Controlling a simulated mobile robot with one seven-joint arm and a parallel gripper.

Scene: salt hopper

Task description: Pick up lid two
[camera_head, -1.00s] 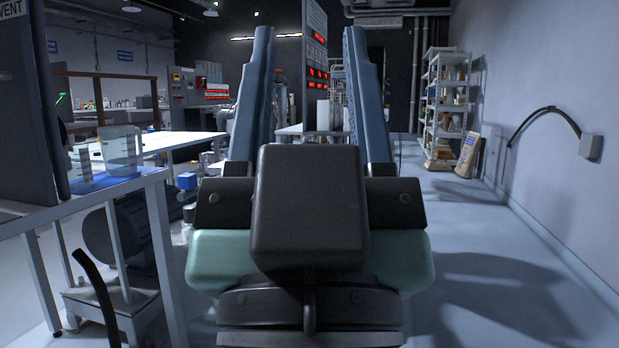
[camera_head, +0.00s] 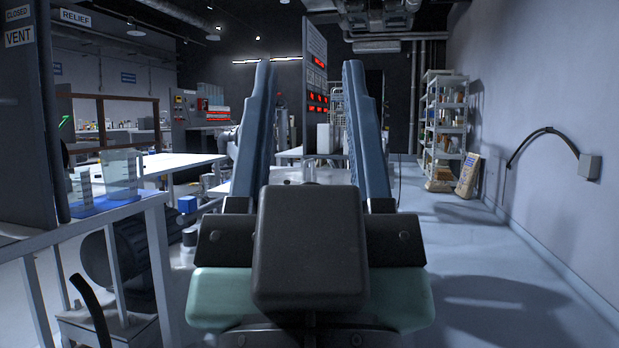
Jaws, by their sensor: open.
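My gripper (camera_head: 308,75) fills the middle of the head view. Its two long blue fingers stand upright and wide apart, with nothing held between them. No lid can be made out in the view. The black and green body of my gripper hides much of the floor and whatever lies low in front of me.
At the left is a white-framed bench (camera_head: 80,230) with clear beakers (camera_head: 118,172) on a blue mat. White tables (camera_head: 165,163) stand farther back. At the right, a shelf rack (camera_head: 443,125) and a sack (camera_head: 468,176) stand by the wall. The floor (camera_head: 470,235) at right is open.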

